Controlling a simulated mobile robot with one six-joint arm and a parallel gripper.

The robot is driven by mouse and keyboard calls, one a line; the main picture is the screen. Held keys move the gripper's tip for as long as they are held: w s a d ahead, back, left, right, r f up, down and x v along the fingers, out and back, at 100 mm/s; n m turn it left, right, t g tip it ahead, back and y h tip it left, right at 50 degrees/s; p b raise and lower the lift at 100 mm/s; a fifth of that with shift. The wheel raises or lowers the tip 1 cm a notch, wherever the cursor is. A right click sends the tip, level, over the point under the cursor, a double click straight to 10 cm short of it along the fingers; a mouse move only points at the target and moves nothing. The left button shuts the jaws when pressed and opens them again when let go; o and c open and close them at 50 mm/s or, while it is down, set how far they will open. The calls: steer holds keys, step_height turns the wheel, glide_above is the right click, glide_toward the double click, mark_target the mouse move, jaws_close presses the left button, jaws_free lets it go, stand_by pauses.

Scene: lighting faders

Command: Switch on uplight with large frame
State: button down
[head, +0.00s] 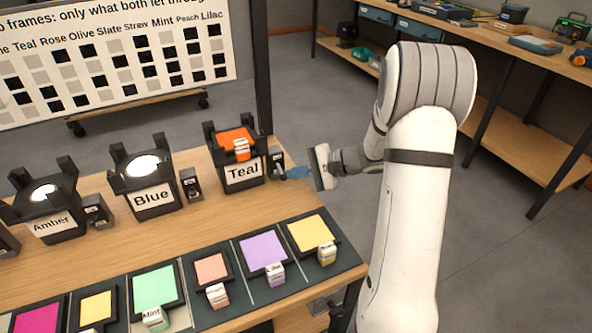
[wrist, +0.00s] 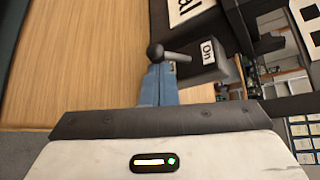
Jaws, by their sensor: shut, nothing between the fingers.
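The Teal uplight (head: 240,171) stands at the right end of the wooden table's row, a black lamp with an orange frame (head: 235,137) lying on top. Its switch box (head: 278,163) is on its right. In the wrist view the switch box (wrist: 205,62) carries an "On" label, and a dark lever (wrist: 172,54) with a ball end sticks out of it. My gripper (head: 287,173) is shut and empty beside this switch. In the wrist view its blue fingertips (wrist: 160,70) are right at the lever; I cannot tell whether they touch it.
The Blue uplight (head: 152,188) and the Amber uplight (head: 46,213) stand to the left with bright white tops and switch boxes of their own. Several coloured frames with labelled blocks lie along the table's front, including a yellow one (head: 310,232). A chart board (head: 120,60) stands behind.

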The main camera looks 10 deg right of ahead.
mark_target(282, 173)
steer(key=shift+r+m+g+p, duration=0.3)
steer(key=shift+p, duration=0.6)
steer(key=p, duration=0.2)
steer(key=r+m+g+h+p, duration=0.1)
steer(key=p, duration=0.1)
steer(key=shift+s+a+r+g, duration=0.15)
steer(key=shift+g, duration=0.15)
steer(key=shift+r+m+g+p, duration=0.15)
steer(key=shift+m+g+p, duration=0.15)
steer(key=shift+p, duration=0.6)
steer(key=m+p, duration=0.1)
steer(key=p, duration=0.2)
steer(key=shift+d+r+g+h, duration=0.25)
steer(key=shift+r+g+h, duration=0.05)
steer(key=shift+g+h, duration=0.1)
steer(key=m+g+p, duration=0.1)
steer(key=g+p, duration=0.1)
steer(key=p, duration=0.1)
steer(key=shift+r, duration=0.2)
